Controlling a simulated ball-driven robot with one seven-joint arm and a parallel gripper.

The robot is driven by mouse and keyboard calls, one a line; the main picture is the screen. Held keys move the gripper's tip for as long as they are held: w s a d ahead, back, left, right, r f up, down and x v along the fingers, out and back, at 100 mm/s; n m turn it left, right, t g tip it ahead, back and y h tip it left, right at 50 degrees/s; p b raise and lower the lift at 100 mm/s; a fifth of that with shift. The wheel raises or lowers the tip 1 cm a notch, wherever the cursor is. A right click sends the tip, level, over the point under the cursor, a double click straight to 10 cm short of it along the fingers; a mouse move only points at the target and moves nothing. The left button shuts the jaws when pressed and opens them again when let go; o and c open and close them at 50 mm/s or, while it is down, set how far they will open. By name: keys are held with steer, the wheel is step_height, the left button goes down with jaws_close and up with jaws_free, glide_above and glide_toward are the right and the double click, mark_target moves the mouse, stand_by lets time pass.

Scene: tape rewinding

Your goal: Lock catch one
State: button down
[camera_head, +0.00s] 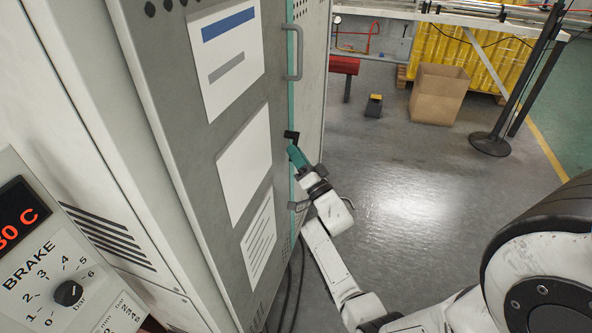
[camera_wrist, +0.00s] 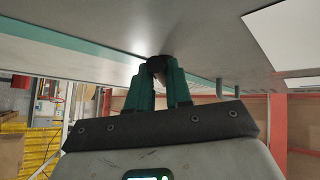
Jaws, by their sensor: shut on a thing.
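A small black catch (camera_head: 291,134) sticks out from the teal-edged side of the tall grey cabinet in the head view. My gripper (camera_head: 295,149), with teal fingers, reaches up to it from below and is shut on it. In the wrist view the two teal fingers of my gripper (camera_wrist: 163,75) close in on the dark round end of the catch (camera_wrist: 155,64), close to the grey panel. The fingers partly hide the catch, so I cannot tell whether it is locked. No number marking it shows.
The grey cabinet (camera_head: 165,60) with white sheets fills the left. A handle (camera_head: 294,52) sits above the catch. A control panel with a BRAKE knob (camera_head: 68,293) is at lower left. A cardboard box (camera_head: 438,95) and a post base (camera_head: 489,144) stand beyond open floor.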

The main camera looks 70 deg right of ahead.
steer(key=d+n+t+y+b, duration=0.1)
steer(key=n+t+y+b, duration=0.1)
steer(key=n+b, duration=0.3)
steer(key=d+f+n+t+y+b, duration=0.1)
steer(key=n+t+y+b, duration=0.2)
steer(key=n+y+b, duration=0.1)
steer(key=d+f+n+t+y+b, duration=0.1)
steer(key=n+t+y+b, duration=0.1)
steer(key=n+b, duration=0.3)
steer(key=shift+w+d+n+y+b, duration=0.1)
steer(key=shift+d+n+y+b, duration=0.1)
steer(key=shift+y+b, duration=0.4)
steer(key=shift+w+d+n+y+b, duration=0.1)
steer(key=shift+n+y+b, duration=0.1)
steer(key=shift+b, duration=0.7)
steer(key=shift+r, duration=0.15)
steer(key=c, duration=1.1)
jaws_free()
